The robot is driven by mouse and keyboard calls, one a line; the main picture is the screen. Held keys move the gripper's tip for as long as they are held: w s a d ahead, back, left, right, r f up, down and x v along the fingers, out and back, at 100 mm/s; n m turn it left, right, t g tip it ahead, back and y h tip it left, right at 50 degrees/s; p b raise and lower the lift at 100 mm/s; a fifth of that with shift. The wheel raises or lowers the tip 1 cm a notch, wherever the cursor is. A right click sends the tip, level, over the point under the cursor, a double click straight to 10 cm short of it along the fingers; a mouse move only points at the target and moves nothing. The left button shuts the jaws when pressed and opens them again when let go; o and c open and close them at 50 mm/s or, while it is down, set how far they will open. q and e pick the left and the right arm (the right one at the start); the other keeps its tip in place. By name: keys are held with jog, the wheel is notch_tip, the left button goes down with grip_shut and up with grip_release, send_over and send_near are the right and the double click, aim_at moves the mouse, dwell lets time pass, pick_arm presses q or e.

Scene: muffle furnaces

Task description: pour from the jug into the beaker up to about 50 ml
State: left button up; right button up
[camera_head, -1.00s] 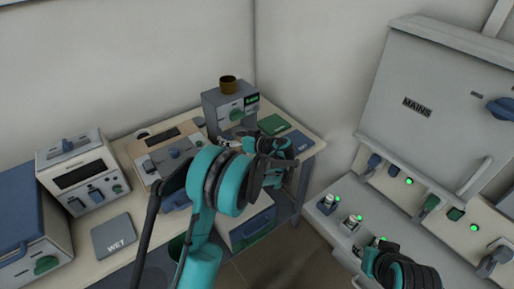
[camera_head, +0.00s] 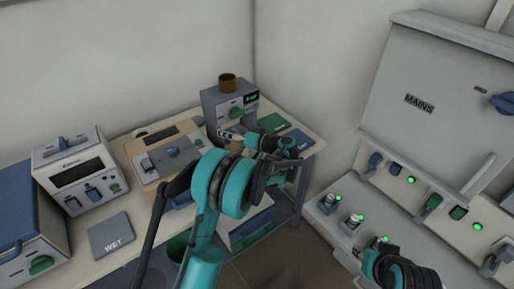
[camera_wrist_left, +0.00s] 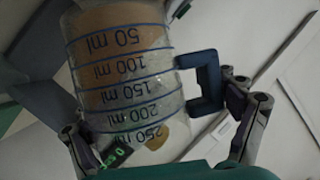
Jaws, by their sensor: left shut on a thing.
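The jug (camera_wrist_left: 125,70) is a clear vessel with blue graduation lines from 50 to 250 ml and a blue handle (camera_wrist_left: 203,85). It appears upside down in the left wrist view, with brown content behind several of its marks. My left gripper (camera_wrist_left: 155,110) has its fingers on either side of the jug and is shut on it. In the head view the left gripper (camera_head: 243,140) is in front of the grey instrument at the back of the bench, largely hidden by my arm. I cannot make out a separate beaker. My right gripper is out of view; only part of that arm shows.
The MAINS cabinet (camera_head: 430,95) stands right.

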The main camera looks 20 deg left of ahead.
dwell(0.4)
pick_arm(q)
jog(key=shift+w+m+b, duration=0.1)
jog(key=shift+m+b, duration=0.3)
jog(key=shift+w+d+r+m+y, duration=0.1)
jog(key=shift+m+y, duration=0.2)
jog(key=shift+m, duration=0.1)
jog(key=shift+b, duration=0.4)
jog(key=shift+w+d+m+y+b, duration=0.3)
jog(key=shift+m+y+b, duration=0.2)
jog(key=shift+m+b, duration=0.3)
dwell(2.3)
jog(key=shift+m+b, duration=0.3)
dwell(3.0)
